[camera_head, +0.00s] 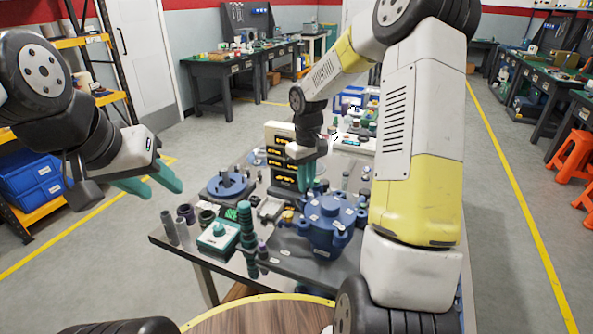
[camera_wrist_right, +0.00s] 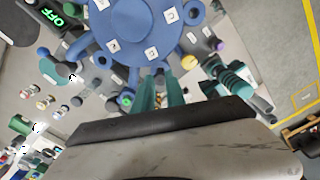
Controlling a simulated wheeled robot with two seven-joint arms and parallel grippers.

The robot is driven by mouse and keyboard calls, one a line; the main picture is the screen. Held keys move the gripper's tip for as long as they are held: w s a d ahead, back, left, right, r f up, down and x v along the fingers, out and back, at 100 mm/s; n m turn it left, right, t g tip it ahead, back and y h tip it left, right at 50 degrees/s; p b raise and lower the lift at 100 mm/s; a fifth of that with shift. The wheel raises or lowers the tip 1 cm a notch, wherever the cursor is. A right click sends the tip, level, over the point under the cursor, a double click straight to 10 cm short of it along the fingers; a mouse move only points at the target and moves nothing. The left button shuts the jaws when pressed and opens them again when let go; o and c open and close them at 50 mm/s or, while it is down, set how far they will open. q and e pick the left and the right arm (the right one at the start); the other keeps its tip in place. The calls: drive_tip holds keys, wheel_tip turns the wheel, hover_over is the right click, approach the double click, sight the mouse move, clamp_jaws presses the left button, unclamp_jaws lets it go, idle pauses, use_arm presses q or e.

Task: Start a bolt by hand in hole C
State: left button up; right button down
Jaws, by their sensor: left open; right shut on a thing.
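The blue flanged body (camera_head: 328,222) stands on the dark table, with small white letter labels on its top. In the right wrist view its round blue top (camera_wrist_right: 135,30) fills the upper middle, with lugs around its rim; I cannot read surely which label is C. My right gripper (camera_head: 307,178) points down just behind and above the body. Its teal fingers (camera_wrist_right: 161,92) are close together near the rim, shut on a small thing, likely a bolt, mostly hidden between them. I cannot tell whether it touches a hole. My left gripper (camera_head: 150,184) is open and empty, left of the table.
A blue round fixture (camera_head: 229,186) and a display rack (camera_head: 281,158) stand behind. The table is crowded with small parts; the space under my left gripper is clear floor.

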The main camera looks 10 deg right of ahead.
drive_tip(key=shift+f, duration=1.15)
idle(1.2)
drive_tip(key=m, duration=0.4)
drive_tip(key=shift+m, duration=0.4)
drive_tip(key=m, duration=0.3)
drive_tip(key=shift+s, duration=0.1)
